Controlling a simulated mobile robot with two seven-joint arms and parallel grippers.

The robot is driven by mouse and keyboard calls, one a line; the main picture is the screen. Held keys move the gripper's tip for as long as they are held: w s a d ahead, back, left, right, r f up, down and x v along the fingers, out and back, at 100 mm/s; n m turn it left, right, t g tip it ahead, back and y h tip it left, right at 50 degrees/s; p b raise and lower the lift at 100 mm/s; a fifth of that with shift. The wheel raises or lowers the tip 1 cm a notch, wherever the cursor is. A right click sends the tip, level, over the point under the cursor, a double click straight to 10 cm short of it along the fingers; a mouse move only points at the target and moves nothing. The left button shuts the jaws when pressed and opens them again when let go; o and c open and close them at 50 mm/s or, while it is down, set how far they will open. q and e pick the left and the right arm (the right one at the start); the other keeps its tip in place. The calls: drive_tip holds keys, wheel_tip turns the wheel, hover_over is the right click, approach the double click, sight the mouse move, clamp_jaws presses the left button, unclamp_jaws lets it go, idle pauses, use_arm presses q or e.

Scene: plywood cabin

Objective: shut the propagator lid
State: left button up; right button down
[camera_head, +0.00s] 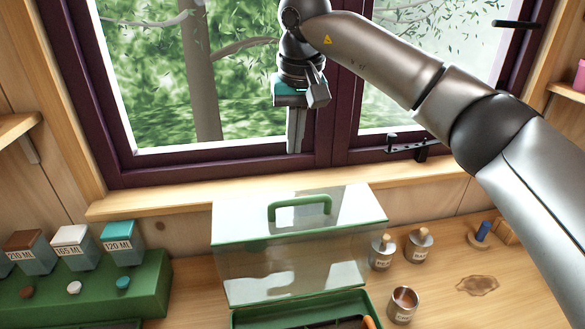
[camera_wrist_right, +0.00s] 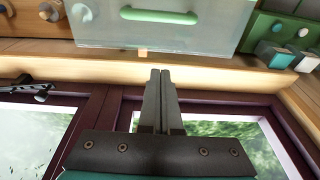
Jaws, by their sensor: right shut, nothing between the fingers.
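The propagator's clear lid (camera_head: 245,255), with a green handle (camera_head: 300,205), stands tilted up at the back of the green propagator base (camera_head: 245,320). The base's dark inside shows below the lid, so the lid is open. The picture's bottom edge cuts off the base. My right gripper (camera_head: 295,148) is shut and empty, pointing down in front of the window, above and behind the lid. In the right wrist view its closed fingers (camera_wrist_right: 160,75) point toward the lid (camera_wrist_right: 215,48) and its handle (camera_wrist_right: 158,15), apart from them. My left gripper is not in view.
A green dispenser stand (camera_head: 150,290) with several labelled boxes is at the left. Small tins (camera_head: 403,304) stand right of the propagator, near a brown stain (camera_head: 478,285) and a blue peg (camera_head: 482,231). The window sill (camera_head: 180,205) runs behind the lid.

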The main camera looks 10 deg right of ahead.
drive_tip(key=p, duration=0.1)
hover_over(299, 210)
drive_tip(key=w, duration=0.4)
drive_tip(key=f, duration=0.8)
drive_tip(key=shift+s+f, duration=0.25)
drive_tip(key=shift+f, duration=0.3)
drive_tip(key=shift+s+r+p, duration=0.15)
drive_tip(key=shift+s+p, duration=0.25)
drive_tip(key=shift+s, duration=0.4)
drive_tip(key=shift+s+r+p, duration=0.1)
drive_tip(key=shift+s+p, duration=0.2)
drive_tip(key=shift+s, duration=0.5)
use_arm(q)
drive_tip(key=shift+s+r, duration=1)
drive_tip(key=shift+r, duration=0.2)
use_arm(e)
drive_tip(key=shift+s, duration=0.2)
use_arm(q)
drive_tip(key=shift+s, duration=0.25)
